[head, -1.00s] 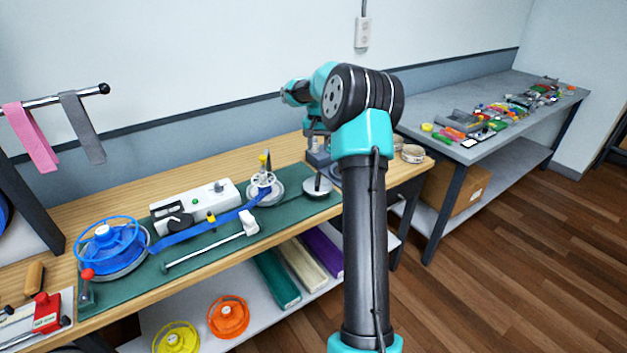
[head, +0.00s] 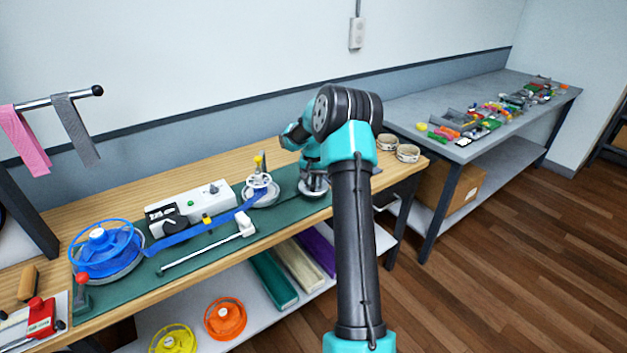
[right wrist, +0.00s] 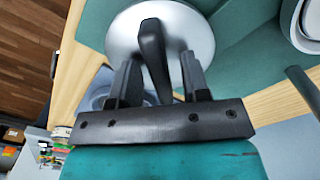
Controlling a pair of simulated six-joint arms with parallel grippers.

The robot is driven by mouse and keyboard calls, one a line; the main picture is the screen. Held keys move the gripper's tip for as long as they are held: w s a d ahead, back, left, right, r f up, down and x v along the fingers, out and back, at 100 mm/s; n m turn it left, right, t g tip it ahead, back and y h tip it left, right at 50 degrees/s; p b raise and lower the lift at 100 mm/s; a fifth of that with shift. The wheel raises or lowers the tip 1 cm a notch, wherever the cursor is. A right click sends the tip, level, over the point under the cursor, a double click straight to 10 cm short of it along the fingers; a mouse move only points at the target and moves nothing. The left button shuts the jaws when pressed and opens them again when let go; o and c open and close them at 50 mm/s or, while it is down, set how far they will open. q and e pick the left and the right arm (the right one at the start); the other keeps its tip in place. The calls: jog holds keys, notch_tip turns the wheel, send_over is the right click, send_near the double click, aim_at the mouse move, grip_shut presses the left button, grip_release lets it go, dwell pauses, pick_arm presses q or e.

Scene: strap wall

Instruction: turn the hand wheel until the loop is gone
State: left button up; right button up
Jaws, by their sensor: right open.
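The hand wheel is a silver disc with a black upright handle (head: 313,190) at the right end of the green mat. In the right wrist view the disc (right wrist: 185,30) fills the top middle, and its black handle (right wrist: 152,45) stands between my fingers. My right gripper (right wrist: 158,72) is open around the handle, with a gap on both sides; in the head view it (head: 312,172) is mostly hidden by my arm. A blue strap (head: 190,234) runs from the blue reel (head: 105,245) to the small white-topped spool (head: 261,187). I cannot make out a distinct loop. My left gripper is not in view.
A white control box (head: 190,203) stands behind the strap, and a metal rod (head: 205,250) with a white block lies in front. A red-knobbed lever (head: 82,290) is by the blue reel. Rolls of tape (head: 407,153) sit at the bench's right end.

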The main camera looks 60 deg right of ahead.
grip_shut()
dwell(0.4)
jog(key=shift+m, duration=0.3)
jog(key=m, duration=0.7)
dwell(0.4)
dwell(0.5)
grip_release()
